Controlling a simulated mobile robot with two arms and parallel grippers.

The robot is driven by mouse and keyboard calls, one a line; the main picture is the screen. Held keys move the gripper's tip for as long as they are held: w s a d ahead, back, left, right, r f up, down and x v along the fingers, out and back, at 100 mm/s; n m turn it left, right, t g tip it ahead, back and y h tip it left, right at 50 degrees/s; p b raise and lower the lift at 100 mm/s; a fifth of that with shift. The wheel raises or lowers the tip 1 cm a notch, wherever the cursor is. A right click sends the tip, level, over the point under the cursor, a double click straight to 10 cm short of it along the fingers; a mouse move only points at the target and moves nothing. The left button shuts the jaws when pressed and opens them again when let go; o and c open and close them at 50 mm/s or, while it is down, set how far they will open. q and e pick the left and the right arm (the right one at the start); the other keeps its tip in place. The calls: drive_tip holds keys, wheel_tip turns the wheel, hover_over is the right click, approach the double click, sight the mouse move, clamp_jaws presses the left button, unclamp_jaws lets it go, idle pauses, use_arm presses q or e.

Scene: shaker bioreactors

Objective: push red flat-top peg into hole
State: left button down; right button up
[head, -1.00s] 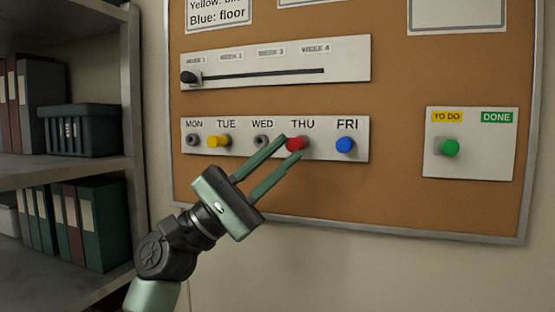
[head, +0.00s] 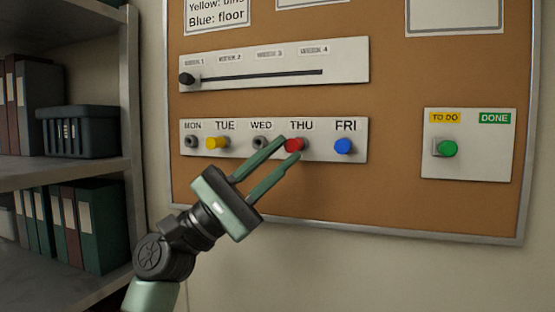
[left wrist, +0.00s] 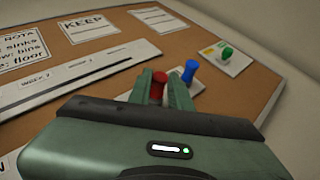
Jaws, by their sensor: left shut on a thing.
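The red peg (head: 294,145) is at the THU position of the white weekday strip (head: 320,152) on the corkboard. My left gripper (head: 288,148) reaches up from the lower left and its fingertips are shut on the red peg. In the left wrist view the red peg (left wrist: 159,86) stands between the two green fingers. The hole under the red peg is hidden, and I cannot tell how deep the peg sits. My right gripper is not in view.
A blue peg (head: 343,146) sits at FRI, a yellow peg (head: 217,143) at TUE. MON (head: 191,141) and WED (head: 259,142) show grey sockets. A slider panel (head: 350,62) is above. A green peg (head: 448,149) is on the right panel. Shelves (head: 60,172) stand at left.

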use_arm(q)
drive_tip(key=shift+w+d, duration=0.15)
drive_tip(key=shift+w, duration=0.3)
idle(0.5)
drive_tip(key=c, duration=1.2)
unclamp_jaws()
